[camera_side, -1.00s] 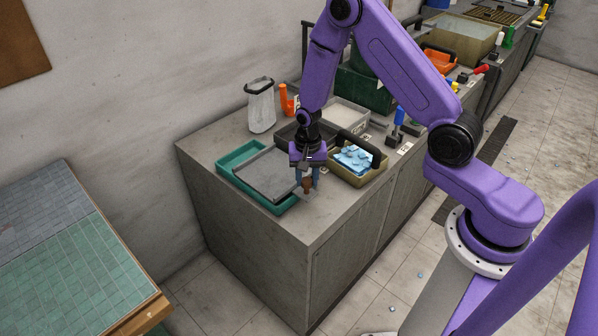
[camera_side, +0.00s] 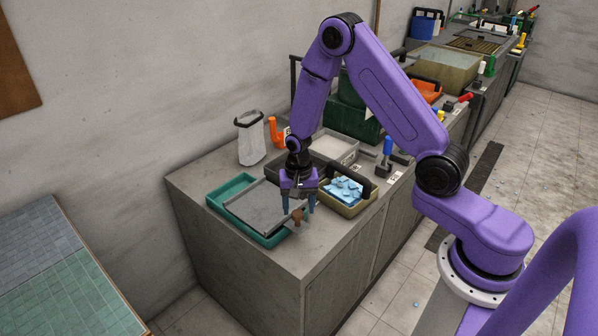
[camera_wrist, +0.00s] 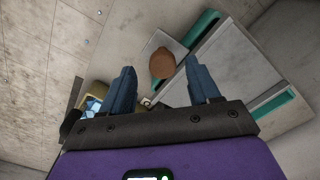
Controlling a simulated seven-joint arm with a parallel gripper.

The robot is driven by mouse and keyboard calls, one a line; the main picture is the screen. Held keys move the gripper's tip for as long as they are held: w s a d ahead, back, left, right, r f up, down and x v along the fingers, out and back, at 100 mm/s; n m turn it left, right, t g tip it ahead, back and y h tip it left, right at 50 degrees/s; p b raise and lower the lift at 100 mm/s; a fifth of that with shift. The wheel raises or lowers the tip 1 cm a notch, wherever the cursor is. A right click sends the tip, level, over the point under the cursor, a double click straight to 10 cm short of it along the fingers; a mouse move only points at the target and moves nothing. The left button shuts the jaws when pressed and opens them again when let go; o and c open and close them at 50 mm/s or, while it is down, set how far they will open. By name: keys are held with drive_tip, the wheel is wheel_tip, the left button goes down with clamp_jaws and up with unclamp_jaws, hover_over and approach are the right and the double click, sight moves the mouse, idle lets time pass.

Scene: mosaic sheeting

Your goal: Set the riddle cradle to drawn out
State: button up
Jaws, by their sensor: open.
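The riddle cradle appears to be the flat grey panel (camera_side: 262,208) lying over a teal tray (camera_side: 222,198) on the near bench. A brown knob (camera_side: 297,216) stands at its right end; the same knob shows in the wrist view (camera_wrist: 162,63). My gripper (camera_side: 298,208) is pointing down over the knob with its blue fingers apart, one on each side. In the wrist view, the open fingers (camera_wrist: 163,80) flank the knob, with a visible gap on both sides. The slide under the panel is mostly hidden, so I cannot tell how far out it sits.
A tan bin (camera_side: 363,207) of light-blue pieces stands close right of my gripper. Behind are a white bag (camera_side: 251,140), an orange pipe-like piece (camera_side: 274,132) and a blue-handled tool (camera_side: 387,152). The bench's front corner is bare.

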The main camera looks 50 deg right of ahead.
wheel_tip(320, 180, up, 16)
drive_tip(key=shift+f, duration=0.25)
drive_tip(key=shift+s, duration=0.1)
idle(0.4)
drive_tip(key=s+a+r+n, duration=0.4)
drive_tip(key=s+a+n, duration=0.3)
drive_tip(key=s+n, duration=0.4)
drive_tip(key=s+d+r+n, duration=0.1)
drive_tip(key=s+n, duration=0.9)
drive_tip(key=s, duration=0.7)
drive_tip(key=shift+r+n, duration=0.3)
drive_tip(key=shift+r, duration=0.05)
